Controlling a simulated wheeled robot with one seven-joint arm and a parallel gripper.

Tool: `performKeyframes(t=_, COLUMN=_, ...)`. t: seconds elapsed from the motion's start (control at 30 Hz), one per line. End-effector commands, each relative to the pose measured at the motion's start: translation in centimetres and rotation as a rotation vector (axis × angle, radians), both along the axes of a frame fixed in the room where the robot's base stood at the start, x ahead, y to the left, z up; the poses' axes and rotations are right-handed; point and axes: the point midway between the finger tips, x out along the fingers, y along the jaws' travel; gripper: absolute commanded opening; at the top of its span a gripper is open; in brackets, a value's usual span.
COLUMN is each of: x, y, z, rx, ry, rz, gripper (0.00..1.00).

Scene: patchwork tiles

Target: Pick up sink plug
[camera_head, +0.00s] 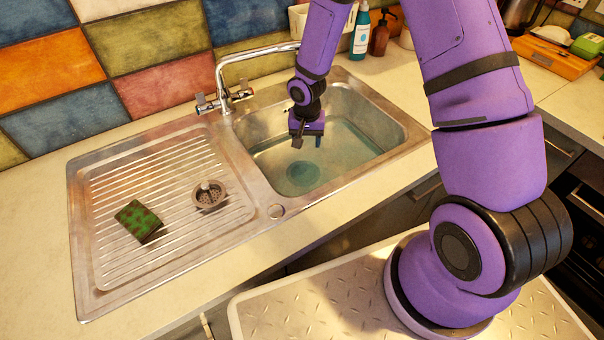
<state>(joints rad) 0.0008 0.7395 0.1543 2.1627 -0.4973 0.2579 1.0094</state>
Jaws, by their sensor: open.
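The sink plug (209,195) looks like a round metal strainer with a small knob on top. It sits on the ribbed drainboard (110,262), to the left of the basin. My gripper (307,141) is open and empty, pointing down over the sink basin (392,138). It is apart from the plug, up and to the right of it in the picture. The basin holds bluish water, with a dark round drain area (303,173) visible at its bottom.
A green patterned sponge (139,221) lies on the drainboard left of the plug. The tap (236,95) stands behind the basin, its spout reaching toward my arm. Bottles (360,35) stand at the back wall. The drainboard around the plug is otherwise clear.

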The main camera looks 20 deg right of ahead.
Motion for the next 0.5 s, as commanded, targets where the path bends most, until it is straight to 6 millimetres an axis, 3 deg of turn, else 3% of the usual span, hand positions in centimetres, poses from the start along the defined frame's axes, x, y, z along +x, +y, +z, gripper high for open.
performKeyframes(t=0.03, x=-0.2, y=0.2, z=-1.1, rx=0.006, ry=0.01, rz=-0.005, gripper=0.56)
performKeyframes(t=0.5, x=-0.4, y=0.6, z=-6.7, rx=0.016, ry=0.022, rz=-0.017, gripper=0.56)
